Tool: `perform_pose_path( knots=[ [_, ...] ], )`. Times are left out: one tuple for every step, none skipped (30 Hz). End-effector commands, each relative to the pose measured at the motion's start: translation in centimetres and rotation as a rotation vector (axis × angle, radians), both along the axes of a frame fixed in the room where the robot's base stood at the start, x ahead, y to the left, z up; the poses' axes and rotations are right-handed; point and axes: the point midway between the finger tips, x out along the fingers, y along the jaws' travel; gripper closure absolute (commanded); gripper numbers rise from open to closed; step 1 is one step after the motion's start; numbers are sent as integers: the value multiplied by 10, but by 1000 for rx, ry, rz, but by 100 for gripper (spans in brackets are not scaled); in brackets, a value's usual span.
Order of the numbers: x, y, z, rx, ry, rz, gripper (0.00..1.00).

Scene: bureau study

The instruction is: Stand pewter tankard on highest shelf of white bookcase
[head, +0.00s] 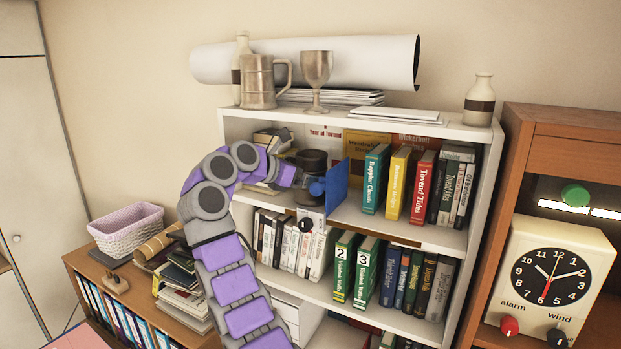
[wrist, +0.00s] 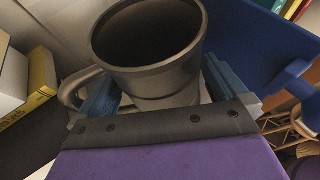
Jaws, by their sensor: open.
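A pewter tankard (head: 258,82) stands upright on top of the white bookcase (head: 235,125), its handle to the right. My gripper (head: 322,188) is in front of the bookcase's upper compartment, below and right of that tankard. In the wrist view a dark grey metal mug (wrist: 150,50) with its handle on the left sits upright between the open blue fingers of my gripper (wrist: 160,95). A dark cylinder (head: 313,162) shows at my gripper in the head view; I cannot tell for certain if it is this mug. The mug's lower part is partly hidden.
A pewter goblet (head: 316,75), a banded bottle (head: 241,65), a rolled paper (head: 340,58), papers (head: 395,115) and another bottle (head: 480,98) share the bookcase top. Bare top shows at the front edge. Books (head: 375,180) fill the shelves. A brown cabinet with a clock (head: 550,275) stands right.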

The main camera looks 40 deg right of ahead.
Motion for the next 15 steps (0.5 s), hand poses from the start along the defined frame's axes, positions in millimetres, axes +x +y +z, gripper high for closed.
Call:
perform_pose_path(
  knots=[
    [0, 2, 1, 0, 0, 1, 0],
    [0, 3, 1, 0, 0, 1, 0],
    [1, 5, 3, 1, -1, 2, 0],
    [1, 7, 4, 1, -2, 1, 0],
    [1, 9, 5, 2, -2, 1, 0],
    [1, 13, 7, 3, -2, 2, 0],
    [2, 18, 9, 3, -1, 3, 0],
    [2, 23, 11, 3, 0, 3, 0],
    [3, 31, 14, 4, 1, 3, 0],
    [4, 37, 17, 4, 1, 3, 0],
    [4, 43, 19, 4, 2, 3, 0],
    [4, 50, 23, 5, 1, 3, 0],
    [4, 56, 26, 5, 0, 2, 0],
    [5, 62, 29, 6, -1, 3, 0],
    [6, 69, 32, 6, 1, 3, 0]
  ],
)
